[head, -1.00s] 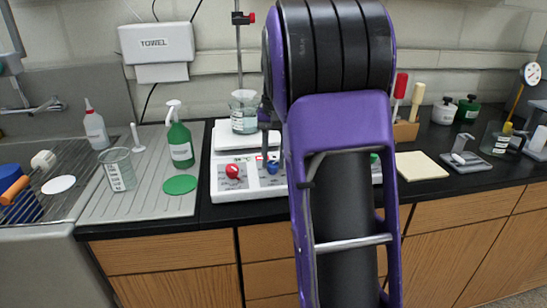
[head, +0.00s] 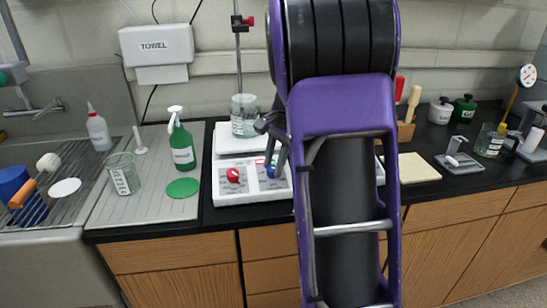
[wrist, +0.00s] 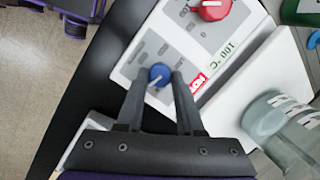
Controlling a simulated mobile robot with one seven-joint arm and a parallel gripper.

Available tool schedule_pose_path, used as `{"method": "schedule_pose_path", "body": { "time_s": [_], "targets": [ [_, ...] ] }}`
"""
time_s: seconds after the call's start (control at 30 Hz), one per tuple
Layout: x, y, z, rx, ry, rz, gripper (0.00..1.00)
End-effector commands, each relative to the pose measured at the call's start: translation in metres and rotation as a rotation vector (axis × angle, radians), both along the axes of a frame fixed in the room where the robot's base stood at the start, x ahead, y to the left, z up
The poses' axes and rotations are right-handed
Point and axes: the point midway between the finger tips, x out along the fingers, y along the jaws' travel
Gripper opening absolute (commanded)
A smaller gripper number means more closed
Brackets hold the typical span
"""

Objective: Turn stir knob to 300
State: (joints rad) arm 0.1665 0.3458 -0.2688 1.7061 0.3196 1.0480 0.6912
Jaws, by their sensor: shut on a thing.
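The white hotplate stirrer (head: 222,194) stands on the black counter, with a red knob (head: 232,175) at left and a blue knob (head: 271,171) to its right on the grey front panel. In the wrist view the blue knob (wrist: 158,74) has a pale pointer line and sits between the fingertips of my gripper (wrist: 159,78). My gripper is shut on the blue knob. The red knob (wrist: 211,9) shows at the top of the wrist view. The dial marks around the blue knob are too small to read and partly covered by the fingers.
A glass beaker (head: 244,115) stands on the hotplate top, near a clamp stand (head: 238,60). A green spray bottle (head: 181,143) and a green disc (head: 183,188) are to the left. My arm hides the panel's right side. A pale board (head: 412,168) lies to the right.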

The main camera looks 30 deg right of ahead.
Motion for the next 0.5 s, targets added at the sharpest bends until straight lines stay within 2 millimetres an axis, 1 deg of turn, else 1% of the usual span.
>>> {"method": "schedule_pose_path", "body": {
  "time_s": [0.03, 0.2, 0.5],
  "targets": [
    [-0.0004, -0.0006, 0.0031, 0.007, -0.004, -0.037, 0.0],
    [-0.0007, -0.0008, 0.0024, 0.03, -0.012, -0.152, 0.0],
    [-0.0013, -0.0009, 0.0013, 0.055, -0.018, -0.273, 0.0]
  ]
}}
